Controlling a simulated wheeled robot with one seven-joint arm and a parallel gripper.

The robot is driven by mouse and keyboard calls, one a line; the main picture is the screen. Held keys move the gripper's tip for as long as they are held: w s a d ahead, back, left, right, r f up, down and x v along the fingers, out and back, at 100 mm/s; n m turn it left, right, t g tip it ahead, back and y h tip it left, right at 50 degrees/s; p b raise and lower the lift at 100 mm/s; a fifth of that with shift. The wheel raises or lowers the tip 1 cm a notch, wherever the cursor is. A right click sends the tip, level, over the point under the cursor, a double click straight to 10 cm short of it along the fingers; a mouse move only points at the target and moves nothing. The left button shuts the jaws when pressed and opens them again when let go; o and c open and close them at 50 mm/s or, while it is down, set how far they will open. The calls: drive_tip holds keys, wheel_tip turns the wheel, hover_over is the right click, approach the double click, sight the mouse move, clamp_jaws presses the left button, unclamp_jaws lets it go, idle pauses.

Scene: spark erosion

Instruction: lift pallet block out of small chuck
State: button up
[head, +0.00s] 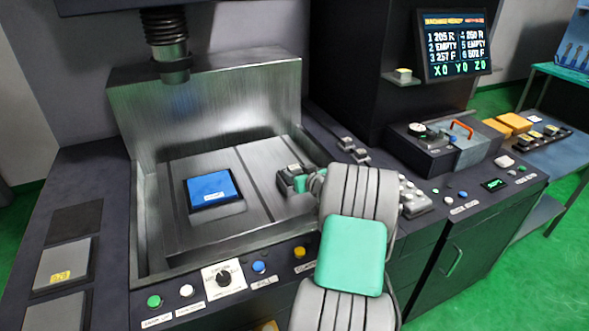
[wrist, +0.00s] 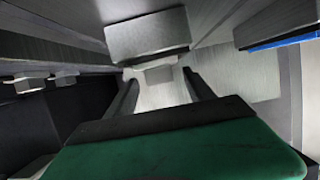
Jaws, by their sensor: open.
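The small chuck (head: 284,183) is a dark unit on the right part of the machine's metal table, with the pale-topped pallet block (head: 292,168) on it. My gripper (head: 301,183) is right beside it, mostly hidden behind my arm. In the wrist view my gripper (wrist: 160,77) is open, its two dark fingers apart. A grey metal block (wrist: 148,35), which looks like the pallet block, shows just beyond the fingertips. I see no finger closed on it. How the block sits in the chuck is hard to tell.
A blue-topped square block (head: 212,188) sits left on the table; its blue edge shows in the wrist view (wrist: 285,38). The tank's back wall (head: 210,105) and a vertical spindle (head: 168,45) rise behind. A button panel (head: 225,282) runs along the front.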

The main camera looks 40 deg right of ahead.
drive_tip(key=shift+x, duration=1)
drive_tip(key=shift+r, duration=0.1)
drive_tip(key=shift+c, duration=0.5)
clamp_jaws()
drive_tip(key=shift+s, duration=0.1)
